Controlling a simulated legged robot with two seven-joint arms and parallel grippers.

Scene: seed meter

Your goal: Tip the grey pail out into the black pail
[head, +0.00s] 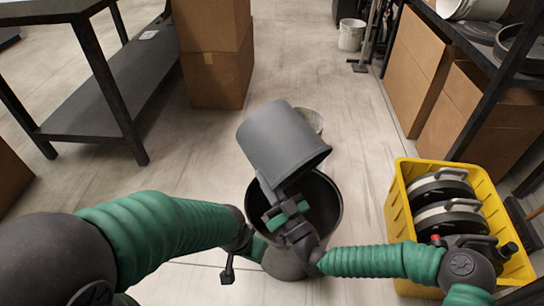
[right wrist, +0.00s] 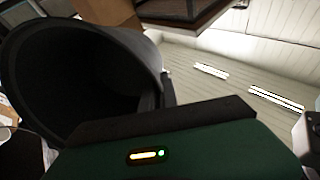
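The grey pail (head: 280,138) is tilted well over in the head view, its mouth facing down and to the right. It is above the black pail (head: 328,205), which stands upright with its dark mouth partly covered. My right gripper (head: 284,212) is at the lower side of the grey pail, over the black pail's mouth, and looks shut on the grey strip that runs down from the grey pail. The right wrist view shows a large dark pail mouth (right wrist: 75,80) close to the gripper. My left gripper (head: 236,255) is left of the black pail; its fingers are not clear.
A yellow crate (head: 402,215) with dark round items stands to the right. Cardboard boxes (head: 215,60) stand behind, and a dark table (head: 110,85) is at the left. A pale bucket (head: 312,120) stands just behind the grey pail. Shelving is at the right edge; the middle floor is clear.

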